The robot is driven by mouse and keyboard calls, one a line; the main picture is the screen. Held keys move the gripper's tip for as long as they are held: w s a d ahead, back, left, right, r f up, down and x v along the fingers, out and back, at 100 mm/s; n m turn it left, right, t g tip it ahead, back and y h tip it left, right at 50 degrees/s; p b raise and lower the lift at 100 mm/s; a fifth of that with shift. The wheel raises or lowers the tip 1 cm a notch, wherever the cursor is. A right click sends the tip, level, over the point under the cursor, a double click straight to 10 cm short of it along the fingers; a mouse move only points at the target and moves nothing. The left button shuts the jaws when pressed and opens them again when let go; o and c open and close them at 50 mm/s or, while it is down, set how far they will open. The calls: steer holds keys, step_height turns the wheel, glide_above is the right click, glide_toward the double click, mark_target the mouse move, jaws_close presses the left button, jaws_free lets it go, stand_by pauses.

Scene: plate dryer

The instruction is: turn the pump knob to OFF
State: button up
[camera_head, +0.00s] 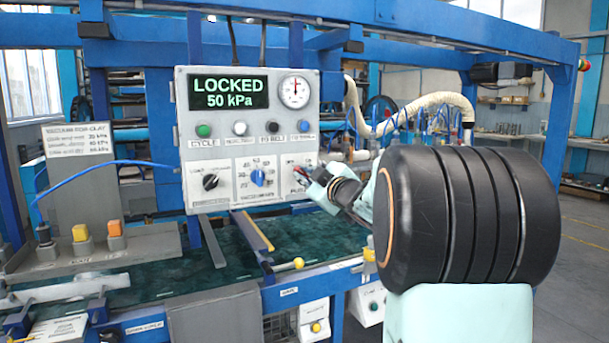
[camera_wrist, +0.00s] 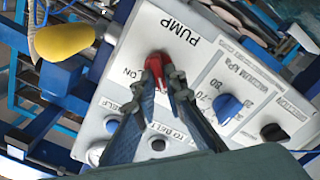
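The red pump knob (camera_wrist: 154,66) is on the light grey control panel (camera_wrist: 125,70), beneath the word PUMP in the wrist view. The word ON shows beside it; the OFF mark is hidden. My gripper (camera_wrist: 165,84) has its two fingers on either side of the knob, with red filling the space between the tips. It looks shut on the knob. In the head view my gripper (camera_head: 304,178) reaches the panel's lower right corner and hides most of the knob. The display (camera_head: 228,89) reads LOCKED, 50 kPa.
A blue vacuum knob (camera_head: 257,178) and a black knob (camera_head: 210,182) sit left of the pump knob. A row of buttons (camera_head: 240,128) and a round gauge (camera_head: 294,91) are above. A yellow knob (camera_wrist: 64,40) stands out near the panel in the wrist view.

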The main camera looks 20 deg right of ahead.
steer(key=o, duration=0.3)
steer(key=s, duration=1.2)
steer(key=shift+d, duration=0.2)
